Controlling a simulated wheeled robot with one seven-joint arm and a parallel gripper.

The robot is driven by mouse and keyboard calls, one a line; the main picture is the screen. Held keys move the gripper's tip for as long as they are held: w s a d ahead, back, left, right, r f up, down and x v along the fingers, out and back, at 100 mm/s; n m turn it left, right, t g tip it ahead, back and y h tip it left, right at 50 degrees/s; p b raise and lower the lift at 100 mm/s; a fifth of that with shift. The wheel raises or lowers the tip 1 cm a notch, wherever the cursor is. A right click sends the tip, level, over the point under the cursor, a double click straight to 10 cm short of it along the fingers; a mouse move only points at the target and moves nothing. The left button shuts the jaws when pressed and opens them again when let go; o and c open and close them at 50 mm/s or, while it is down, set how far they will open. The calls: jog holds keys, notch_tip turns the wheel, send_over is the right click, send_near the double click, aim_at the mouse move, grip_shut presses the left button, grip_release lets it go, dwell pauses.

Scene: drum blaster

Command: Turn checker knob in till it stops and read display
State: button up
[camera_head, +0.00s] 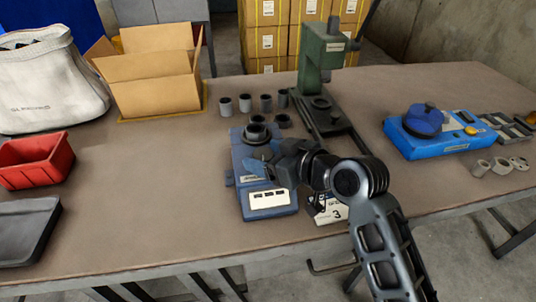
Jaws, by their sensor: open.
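A blue device (245,157) stands near the front middle of the table and looks like the checker. Its white display panel (269,199) faces the front; the dark digits are too small to read. A dark ring-shaped part (257,131) sits on its top at the back. My gripper (268,168) is open and reaches in from the right, over the middle of this device. It hides part of the device's top and right side. I cannot make out the knob for certain, nor whether the fingers touch anything.
A green press (322,62) stands behind, with several grey cylinders (245,103) beside it. Another blue unit (440,140) with a round dark-blue top is at right. A red bin (33,160) is at left; the table's left middle is clear.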

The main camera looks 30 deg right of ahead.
jog(key=c, duration=1.1)
jog(key=shift+o, duration=0.2)
